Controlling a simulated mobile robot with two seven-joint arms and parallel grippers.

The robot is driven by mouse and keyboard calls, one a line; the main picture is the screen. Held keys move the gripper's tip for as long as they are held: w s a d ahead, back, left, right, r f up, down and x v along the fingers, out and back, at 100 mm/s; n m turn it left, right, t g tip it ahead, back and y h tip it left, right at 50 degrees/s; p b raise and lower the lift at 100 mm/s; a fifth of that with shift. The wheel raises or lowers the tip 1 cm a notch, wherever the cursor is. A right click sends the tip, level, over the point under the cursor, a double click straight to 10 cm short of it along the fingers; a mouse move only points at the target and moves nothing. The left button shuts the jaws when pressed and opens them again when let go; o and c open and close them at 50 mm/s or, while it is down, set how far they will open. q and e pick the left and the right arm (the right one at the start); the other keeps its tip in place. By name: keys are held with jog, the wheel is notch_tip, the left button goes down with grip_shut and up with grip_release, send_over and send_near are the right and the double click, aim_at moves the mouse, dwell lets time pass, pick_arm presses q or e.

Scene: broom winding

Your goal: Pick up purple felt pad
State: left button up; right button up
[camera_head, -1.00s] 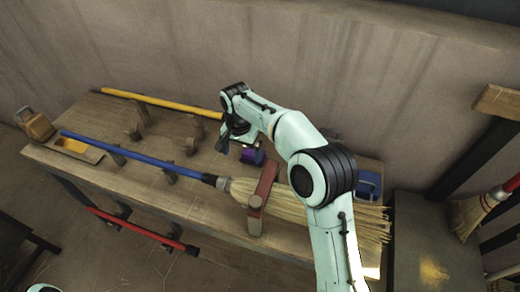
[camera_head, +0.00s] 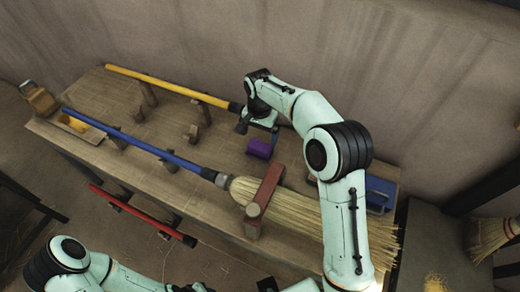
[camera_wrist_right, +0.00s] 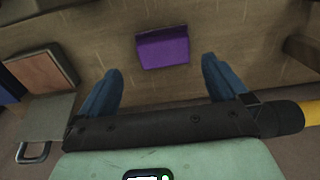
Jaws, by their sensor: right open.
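The purple felt pad (camera_head: 260,148) lies on the workbench, behind the blue-handled broom's bristles. It also shows in the right wrist view (camera_wrist_right: 163,48), beyond and between the fingertips. My right gripper (camera_head: 258,130) is just behind the pad in the head view. In the right wrist view, my right gripper's two blue fingers (camera_wrist_right: 160,82) are spread wide with nothing between them, and a gap of bare wood separates them from the pad. My left arm shows at the bottom left of the head view, but its gripper does not show.
The blue-handled broom (camera_head: 143,147) lies across the bench (camera_head: 100,160), under a red clamp (camera_head: 265,194). A yellow handle (camera_head: 170,86) lies behind, its dark end close to my right gripper. A blue box (camera_head: 378,192) stands at right. Wooden supports (camera_head: 190,133) stand mid-bench.

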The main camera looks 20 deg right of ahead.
aim_at(260, 146)
jog(key=f, duration=0.5)
jog(key=w+f, duration=0.1)
jog(key=f, duration=0.2)
jog(key=shift+d, duration=0.25)
jog(key=shift+r, duration=0.1)
jog(key=c, duration=0.9)
